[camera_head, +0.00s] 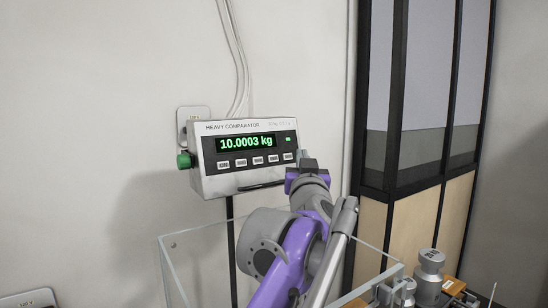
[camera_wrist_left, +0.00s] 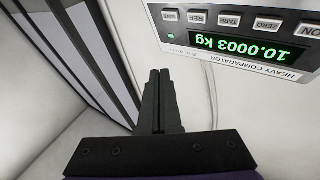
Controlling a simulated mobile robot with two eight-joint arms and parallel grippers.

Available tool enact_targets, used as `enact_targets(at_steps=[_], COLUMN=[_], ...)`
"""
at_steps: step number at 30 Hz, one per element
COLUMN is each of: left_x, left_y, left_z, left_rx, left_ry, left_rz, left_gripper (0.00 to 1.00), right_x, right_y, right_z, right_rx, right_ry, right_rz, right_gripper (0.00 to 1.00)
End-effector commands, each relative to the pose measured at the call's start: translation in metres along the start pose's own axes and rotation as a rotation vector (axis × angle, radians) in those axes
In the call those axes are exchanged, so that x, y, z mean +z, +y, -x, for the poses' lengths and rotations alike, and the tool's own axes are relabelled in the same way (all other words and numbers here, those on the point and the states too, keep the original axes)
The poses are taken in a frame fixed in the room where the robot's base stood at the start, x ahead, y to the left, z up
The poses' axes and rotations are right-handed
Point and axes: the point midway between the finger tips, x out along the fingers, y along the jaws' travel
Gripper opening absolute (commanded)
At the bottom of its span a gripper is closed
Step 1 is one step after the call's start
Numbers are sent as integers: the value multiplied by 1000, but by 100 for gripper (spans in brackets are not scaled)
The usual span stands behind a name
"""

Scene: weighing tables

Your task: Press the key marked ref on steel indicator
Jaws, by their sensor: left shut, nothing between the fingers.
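A row of several pale keys runs under the display. The ref key (camera_head: 273,158) is second from the right in the head view. In the left wrist view the indicator appears upside down, and the ref key (camera_wrist_left: 196,18) reads REF. My left gripper (camera_head: 306,163) is at the indicator's lower right corner. Its black fingers (camera_wrist_left: 160,73) are shut and empty, apart from the ref key in the wrist view. My right gripper is not in view.
A green knob (camera_head: 184,161) sticks out of the indicator's left side. A clear glass enclosure (camera_head: 195,262) stands below. Metal weights (camera_head: 429,268) stand at the lower right. A dark-framed cabinet (camera_head: 398,190) is right of the arm. Cables run up the wall.

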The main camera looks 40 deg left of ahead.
Motion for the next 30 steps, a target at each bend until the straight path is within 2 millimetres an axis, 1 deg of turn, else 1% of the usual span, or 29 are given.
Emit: enact_targets(at_steps=[10, 14, 17, 27, 30], left_x=[0, 3, 8, 32, 37], left_y=[0, -3, -8, -33, -38], left_z=[0, -4, -11, -45, -52], left_rx=[1, -1, -1, -3, -1], left_ry=[0, 1, 1, 0, 1], left_rz=[0, 0, -1, -1, 0], left_gripper=[0, 0, 0, 0, 0], right_x=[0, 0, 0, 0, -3], right_y=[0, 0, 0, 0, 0], right_z=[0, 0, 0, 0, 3], right_rx=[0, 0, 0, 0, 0], right_ry=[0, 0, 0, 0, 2], right_rz=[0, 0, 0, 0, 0], right_gripper=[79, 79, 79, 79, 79])
